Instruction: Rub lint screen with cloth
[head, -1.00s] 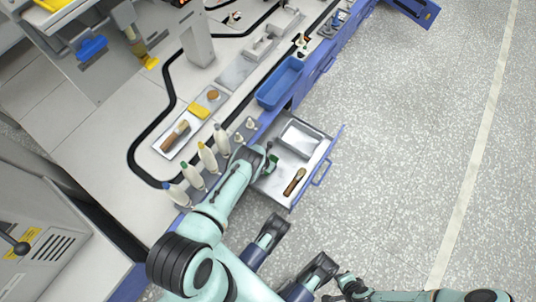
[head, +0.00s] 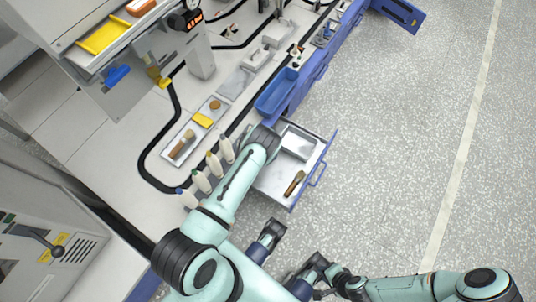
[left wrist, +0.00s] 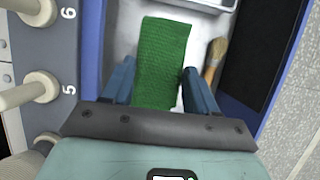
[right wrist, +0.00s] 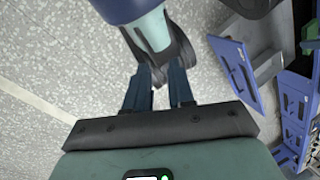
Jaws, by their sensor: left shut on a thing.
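A green cloth (left wrist: 162,62) stands between the two fingers of my left gripper (left wrist: 160,85) in the left wrist view. The fingers are shut on it, over the open drawer (head: 271,186). In the head view my left arm hides the cloth and these fingertips. My right gripper (right wrist: 160,78) shows a narrow gap between its fingers and holds nothing that I can see, away from the bench above the floor. I cannot pick out the lint screen for sure; a flat grey plate (head: 236,84) lies on the bench.
The drawer holds a wooden-handled brush (head: 294,184) and a metal tray (head: 299,143). A blue bin (head: 277,92) sits at the bench edge. Several pale bobbins (head: 213,165) stand left of my left arm. A tray (head: 168,154) holds another brush. The floor at right is clear.

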